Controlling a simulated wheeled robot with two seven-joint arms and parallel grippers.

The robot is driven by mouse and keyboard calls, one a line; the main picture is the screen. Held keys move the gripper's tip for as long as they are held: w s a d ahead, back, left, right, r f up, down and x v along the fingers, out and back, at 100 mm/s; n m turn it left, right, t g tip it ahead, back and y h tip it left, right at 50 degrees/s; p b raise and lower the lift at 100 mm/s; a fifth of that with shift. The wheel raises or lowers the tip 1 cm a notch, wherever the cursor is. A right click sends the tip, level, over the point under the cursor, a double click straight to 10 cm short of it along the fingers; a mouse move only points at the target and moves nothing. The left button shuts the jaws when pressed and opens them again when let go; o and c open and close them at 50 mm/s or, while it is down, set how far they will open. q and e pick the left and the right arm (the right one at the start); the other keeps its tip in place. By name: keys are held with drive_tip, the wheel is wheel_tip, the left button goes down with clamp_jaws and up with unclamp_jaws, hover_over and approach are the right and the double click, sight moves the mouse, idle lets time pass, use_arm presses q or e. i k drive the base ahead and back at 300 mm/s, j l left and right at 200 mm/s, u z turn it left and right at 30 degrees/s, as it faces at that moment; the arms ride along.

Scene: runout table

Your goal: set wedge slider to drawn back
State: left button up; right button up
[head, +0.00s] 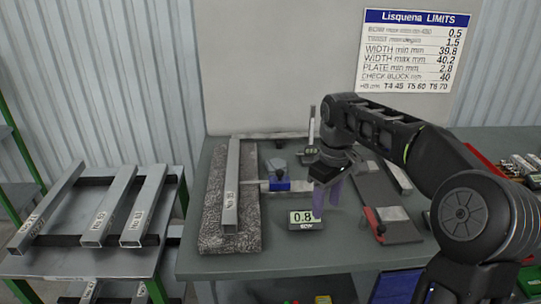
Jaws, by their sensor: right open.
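A blue block (279,182) sits on a thin pale bar at the middle of the table, right of the long tube. It looks like the wedge slider, but the picture is too small to be sure, and its setting cannot be read. My right gripper (326,194) points down with pale purple fingers, open, just right of the blue block and behind the small display. I cannot tell whether the fingers touch anything. My left gripper is out of view.
A small display (306,220) reads 0.8. The tube marked No 16 (231,190) lies on a grey mat (212,220). A red-and-grey tool (392,224) lies at right. More tubes rest on the left rack (100,250). A limits sign (415,50) hangs behind.

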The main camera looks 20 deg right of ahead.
sight(281, 181)
drive_tip(key=i, duration=0.9)
